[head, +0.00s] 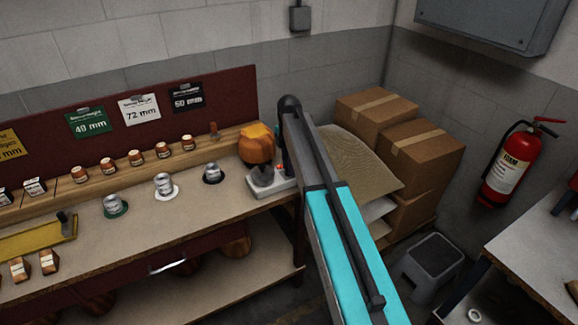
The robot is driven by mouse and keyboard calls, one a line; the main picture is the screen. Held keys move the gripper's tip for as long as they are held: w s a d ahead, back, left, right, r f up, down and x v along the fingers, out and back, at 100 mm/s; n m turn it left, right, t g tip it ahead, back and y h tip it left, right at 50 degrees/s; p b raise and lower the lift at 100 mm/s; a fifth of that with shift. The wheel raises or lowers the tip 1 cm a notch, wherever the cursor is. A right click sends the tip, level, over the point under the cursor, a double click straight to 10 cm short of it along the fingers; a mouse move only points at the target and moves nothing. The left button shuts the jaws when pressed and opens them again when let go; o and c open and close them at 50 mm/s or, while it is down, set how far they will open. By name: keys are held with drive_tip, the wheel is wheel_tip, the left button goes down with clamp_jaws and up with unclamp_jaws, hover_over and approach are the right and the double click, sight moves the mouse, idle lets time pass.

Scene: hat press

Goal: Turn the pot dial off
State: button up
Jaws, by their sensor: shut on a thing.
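My arm reaches across the right end of the workbench and bends down at its dark joint. What appears to be my gripper (264,178) is a small grey shape low over a white unit (286,187) at the bench's right end. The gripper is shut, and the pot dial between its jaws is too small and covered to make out. Its setting cannot be read. A rounded orange-brown body (257,147) stands right above and behind the grey shape. My arm hides part of the white unit's right side.
Several metal tins stand along the workbench (135,238), with small jars on the shelf behind. A yellow tray (40,240) lies at the left. Stacked cardboard boxes (420,155), a grey step stool (432,262) and a fire extinguisher (512,165) are at the right.

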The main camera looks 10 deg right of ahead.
drive_tip(key=shift+w+r, duration=0.1)
drive_tip(key=o, duration=1.1)
drive_tip(key=shift+c, duration=0.2)
wheel_tip(320, 180, up, 14)
drive_tip(key=b, duration=0.3)
drive_tip(key=shift+f, duration=0.2)
